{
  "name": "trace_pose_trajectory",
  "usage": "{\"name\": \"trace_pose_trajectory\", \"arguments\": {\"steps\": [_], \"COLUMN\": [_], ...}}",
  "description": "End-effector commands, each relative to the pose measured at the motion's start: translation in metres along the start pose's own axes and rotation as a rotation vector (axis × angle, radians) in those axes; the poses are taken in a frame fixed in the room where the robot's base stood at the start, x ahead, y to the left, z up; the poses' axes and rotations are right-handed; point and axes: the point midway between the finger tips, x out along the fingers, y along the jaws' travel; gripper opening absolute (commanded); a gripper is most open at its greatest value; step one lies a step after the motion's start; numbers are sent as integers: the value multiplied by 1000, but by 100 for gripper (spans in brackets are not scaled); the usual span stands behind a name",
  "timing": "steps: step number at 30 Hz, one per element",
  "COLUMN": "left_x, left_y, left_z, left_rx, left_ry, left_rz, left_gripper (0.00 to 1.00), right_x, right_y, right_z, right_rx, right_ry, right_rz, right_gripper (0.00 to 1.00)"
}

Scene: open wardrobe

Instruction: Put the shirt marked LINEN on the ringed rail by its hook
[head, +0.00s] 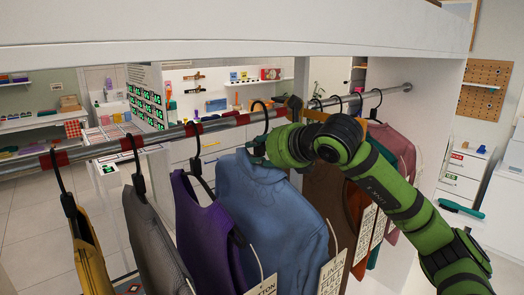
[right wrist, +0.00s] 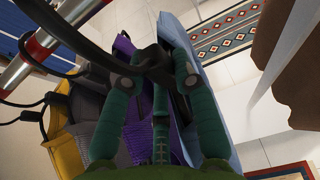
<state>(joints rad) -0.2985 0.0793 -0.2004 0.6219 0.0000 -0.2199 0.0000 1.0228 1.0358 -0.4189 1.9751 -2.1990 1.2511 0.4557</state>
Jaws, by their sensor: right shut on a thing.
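A blue shirt (head: 262,205) hangs upright on a black hanger in the head view. My left gripper is not in view.
Yellow (head: 90,262), grey (head: 150,240) and purple (head: 203,230) shirts hang left of the blue one. Brown (head: 322,195), orange, green and pink (head: 398,150) garments hang close on the right. A white wardrobe top (head: 200,30) runs above the rail.

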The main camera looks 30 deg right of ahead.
Motion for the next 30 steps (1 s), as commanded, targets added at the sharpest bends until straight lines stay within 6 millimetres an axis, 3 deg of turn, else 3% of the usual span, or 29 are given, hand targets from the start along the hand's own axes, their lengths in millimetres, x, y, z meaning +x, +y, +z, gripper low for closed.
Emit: {"name": "trace_pose_trajectory", "arguments": {"steps": [30], "left_x": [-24], "left_y": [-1], "left_z": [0], "left_rx": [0], "left_ry": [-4], "left_rz": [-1], "left_gripper": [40], "right_x": [54], "right_y": [1], "right_z": [26], "right_rx": [-1], "right_ry": [-5], "right_rz": [0], "right_gripper": [0]}}
